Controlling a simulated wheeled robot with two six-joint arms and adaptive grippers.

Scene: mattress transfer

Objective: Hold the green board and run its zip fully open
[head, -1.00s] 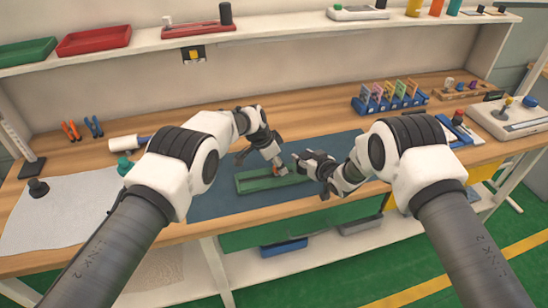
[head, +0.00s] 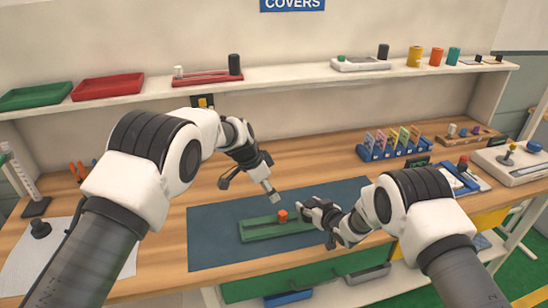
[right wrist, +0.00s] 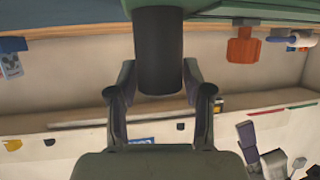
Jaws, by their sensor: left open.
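The green board (head: 258,232) lies on the blue mat, a long slot running along it. An orange zip pull (head: 282,215) stands up near its middle; it also shows in the right wrist view (right wrist: 243,45). My left gripper (head: 271,194) is open and empty, above and behind the pull, apart from it. My right gripper (head: 306,212) is at the board's right end, which it partly hides. In the right wrist view its fingers (right wrist: 160,85) close on a black cylindrical handle (right wrist: 158,50) joined to the green board.
The blue mat (head: 215,250) has bare room left of the board. A blue rack with coloured cards (head: 393,147) stands at the back right. A console (head: 510,160) is at the far right. A shelf with trays (head: 108,87) runs along the back.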

